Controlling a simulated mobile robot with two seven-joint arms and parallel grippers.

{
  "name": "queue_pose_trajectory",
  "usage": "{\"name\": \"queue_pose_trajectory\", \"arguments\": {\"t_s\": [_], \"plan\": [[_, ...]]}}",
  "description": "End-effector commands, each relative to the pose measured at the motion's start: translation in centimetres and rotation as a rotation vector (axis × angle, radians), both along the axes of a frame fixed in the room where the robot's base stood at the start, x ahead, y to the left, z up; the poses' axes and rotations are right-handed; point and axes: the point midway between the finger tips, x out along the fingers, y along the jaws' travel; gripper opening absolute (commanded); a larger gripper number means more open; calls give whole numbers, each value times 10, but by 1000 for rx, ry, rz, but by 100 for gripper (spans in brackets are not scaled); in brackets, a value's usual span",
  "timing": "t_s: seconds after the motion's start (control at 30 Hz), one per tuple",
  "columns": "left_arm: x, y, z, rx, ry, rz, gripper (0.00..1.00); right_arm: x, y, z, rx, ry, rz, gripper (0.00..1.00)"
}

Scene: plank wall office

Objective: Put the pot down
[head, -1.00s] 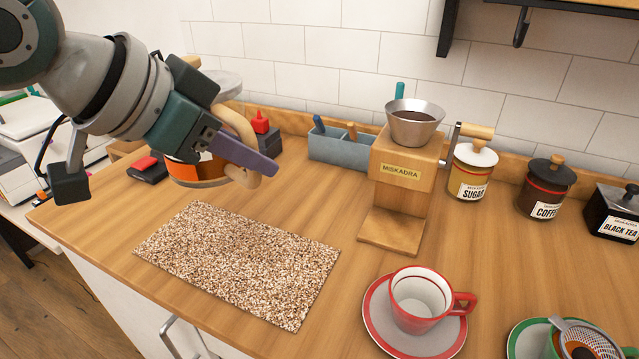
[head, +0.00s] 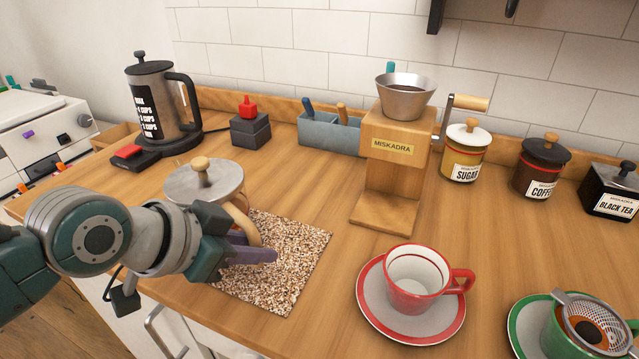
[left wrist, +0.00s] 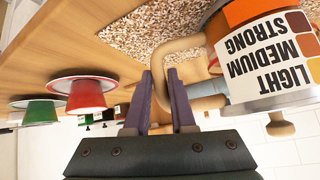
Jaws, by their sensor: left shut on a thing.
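The pot (head: 205,183) has a metal lid with a wooden knob, a wooden handle and an orange band. It is at the left part of the speckled mat (head: 290,265), looks upright and hides that end of the mat. I cannot tell whether its base touches the mat. My left gripper (head: 262,254) is shut on the pot's handle. The left wrist view, which is upside down, shows the purple fingers (left wrist: 163,85) at the handle, the pot's label (left wrist: 270,55) and the mat (left wrist: 160,25). My right gripper is not in view.
A red cup (head: 415,275) on a saucer stands right of the mat. The wooden grinder (head: 395,170) is behind it. A kettle (head: 155,100) on its base and a dark box (head: 250,131) with a red top stand at the back left. The mat's right part is clear.

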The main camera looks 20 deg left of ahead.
Motion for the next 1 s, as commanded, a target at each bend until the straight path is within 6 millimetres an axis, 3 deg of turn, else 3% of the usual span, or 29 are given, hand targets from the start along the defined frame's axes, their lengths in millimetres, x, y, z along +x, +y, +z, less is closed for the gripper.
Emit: {"name": "queue_pose_trajectory", "arguments": {"t_s": [0.43,0.47,0.7,1.0], "plan": [[3,0,-4,3,-11,-2,0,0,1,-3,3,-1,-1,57],[1,0,-6,0,-2,0,26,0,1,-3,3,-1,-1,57],[0,0,-5,1,-2,0,53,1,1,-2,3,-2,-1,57],[0,0,-1,0,-2,0,53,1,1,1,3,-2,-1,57]]}}
